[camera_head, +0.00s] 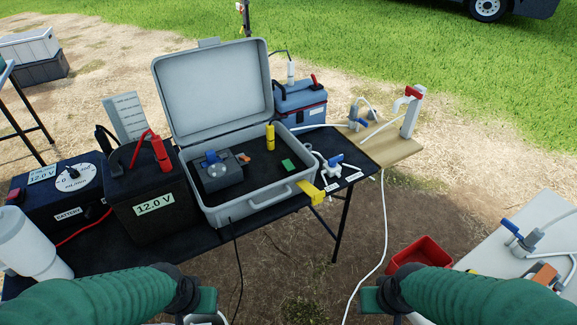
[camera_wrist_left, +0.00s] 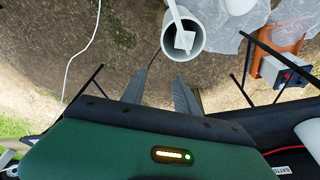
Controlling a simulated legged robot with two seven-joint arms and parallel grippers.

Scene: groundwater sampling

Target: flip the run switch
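I cannot make out for certain which part is the run switch. A dark blue control box (camera_head: 62,200) with a white mL/min dial (camera_head: 76,177) stands at the left of the black table, with a small red part (camera_head: 15,196) at its left end. An open grey case (camera_head: 262,205) holds a grey pump-like unit (camera_head: 222,178) with a blue lever and a green block (camera_head: 289,165). My left gripper (camera_wrist_left: 160,95) is open and empty over the ground. My right gripper (camera_head: 388,312) is mostly cut off at the bottom edge, apart from these things.
A black battery (camera_head: 150,200) with a 12.0 V label stands between control box and case. A white cylinder (camera_head: 28,245) stands front left. A red bin (camera_head: 420,255) and a white table (camera_head: 525,250) are at right. A grey bucket (camera_wrist_left: 183,36) shows beyond my left fingers.

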